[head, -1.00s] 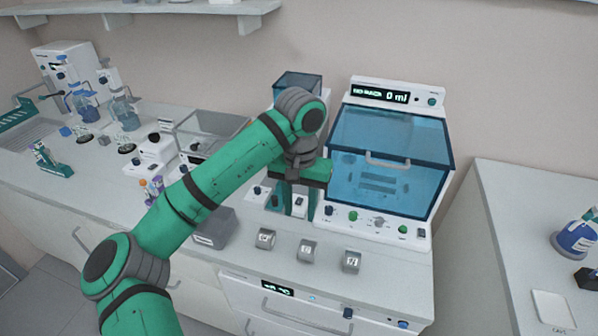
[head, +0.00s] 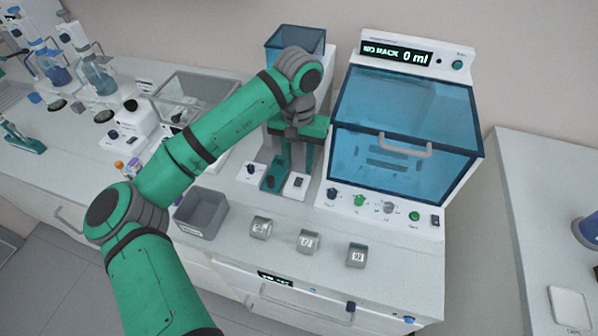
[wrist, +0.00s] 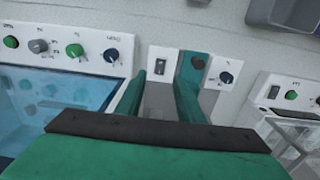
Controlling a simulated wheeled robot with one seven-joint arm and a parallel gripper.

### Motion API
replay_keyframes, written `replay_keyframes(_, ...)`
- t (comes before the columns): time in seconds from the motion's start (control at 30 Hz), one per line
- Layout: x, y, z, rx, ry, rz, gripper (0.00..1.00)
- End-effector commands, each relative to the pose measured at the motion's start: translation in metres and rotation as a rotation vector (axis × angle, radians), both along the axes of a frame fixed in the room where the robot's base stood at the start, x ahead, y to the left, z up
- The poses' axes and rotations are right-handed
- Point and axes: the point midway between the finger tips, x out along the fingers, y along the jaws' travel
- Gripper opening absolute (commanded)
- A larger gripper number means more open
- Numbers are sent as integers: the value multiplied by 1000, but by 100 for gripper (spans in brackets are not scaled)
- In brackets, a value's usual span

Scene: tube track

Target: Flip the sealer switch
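The sealer, as I take it, is the white unit behind my gripper with a blue tinted box (head: 295,42) on top. Its front has a white panel with a small dark switch (head: 298,182), which also shows in the wrist view (wrist: 160,67). Beside it are a green strip with a black knob (wrist: 198,62) and a white panel with a dark blue knob (wrist: 226,77). My gripper (head: 293,165) is open and empty in front of this unit. In the wrist view its fingers (wrist: 160,90) stand apart, with the switch seen beyond the gap; contact cannot be told.
A white machine with a blue window (head: 402,125) and a display reading "NO RACK 0 ml" stands close on the right. Three small grey numbered blocks (head: 308,241) and a grey bin (head: 202,213) are in front. Glassware and small devices crowd the left.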

Motion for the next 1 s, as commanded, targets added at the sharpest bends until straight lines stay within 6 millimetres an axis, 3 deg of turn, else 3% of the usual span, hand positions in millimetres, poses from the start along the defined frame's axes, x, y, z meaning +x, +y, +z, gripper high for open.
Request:
replay_keyframes(0.3,0,-1,-45,0,0,-3,34)
replay_keyframes(0.73,0,-3,-54,0,0,-5,34)
replay_keyframes(0.9,0,-3,-53,1,0,-6,0)
replay_keyframes(1.0,0,-3,-53,0,0,-5,0)
